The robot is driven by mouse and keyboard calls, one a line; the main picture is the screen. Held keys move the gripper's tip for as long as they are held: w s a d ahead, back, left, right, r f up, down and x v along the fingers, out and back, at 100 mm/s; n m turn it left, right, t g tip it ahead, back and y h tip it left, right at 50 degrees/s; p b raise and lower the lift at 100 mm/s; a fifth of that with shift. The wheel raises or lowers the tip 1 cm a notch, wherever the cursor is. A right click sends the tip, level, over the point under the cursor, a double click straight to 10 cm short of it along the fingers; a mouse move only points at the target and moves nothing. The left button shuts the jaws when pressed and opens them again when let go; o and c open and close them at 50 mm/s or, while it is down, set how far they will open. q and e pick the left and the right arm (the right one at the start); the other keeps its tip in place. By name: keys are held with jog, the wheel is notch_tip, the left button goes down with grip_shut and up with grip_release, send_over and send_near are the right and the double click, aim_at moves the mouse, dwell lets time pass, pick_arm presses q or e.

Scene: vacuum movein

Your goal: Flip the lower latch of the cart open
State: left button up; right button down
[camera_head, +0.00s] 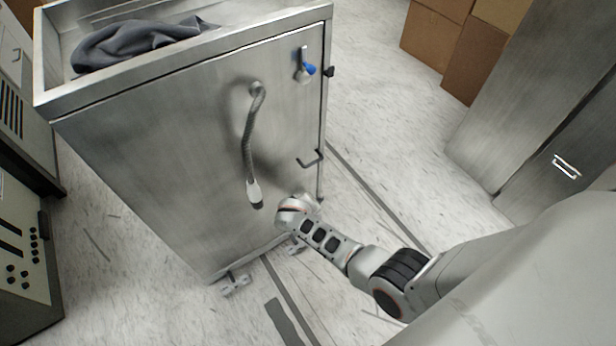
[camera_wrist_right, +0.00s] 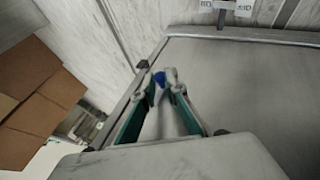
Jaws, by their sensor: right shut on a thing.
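The metal cart (camera_head: 180,150) stands with its front door facing me. Its upper latch (camera_head: 304,66), with a blue tip, is near the door's top right corner. The lower latch is hidden behind my right wrist in the head view. In the right wrist view, the lower latch's blue tip (camera_wrist_right: 159,78) shows between the fingertips. My right gripper (camera_wrist_right: 157,75) is shut on this latch, close to the cart's edge and bottom. The latch's exact angle is hard to tell. My left gripper is not in view.
A black door handle (camera_head: 312,159) sticks out above my right wrist. A grey hose (camera_head: 249,140) hangs on the door. A dark cloth (camera_head: 140,42) lies on top. Cardboard boxes (camera_head: 475,58) stand at back right. A control cabinet (camera_head: 22,250) is at left.

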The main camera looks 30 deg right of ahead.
jog(key=c, duration=2)
grip_release()
jog(key=shift+s+f, duration=0.25)
jog(key=shift+f, duration=0.05)
jog(key=shift+c, duration=0.2)
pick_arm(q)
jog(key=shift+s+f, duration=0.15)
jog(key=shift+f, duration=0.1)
pick_arm(e)
jog(key=shift+w+r, duration=0.1)
jog(key=shift+r, duration=0.05)
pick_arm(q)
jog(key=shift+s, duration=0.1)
pick_arm(e)
jog(key=v, duration=0.7)
jog(key=shift+r, duration=0.2)
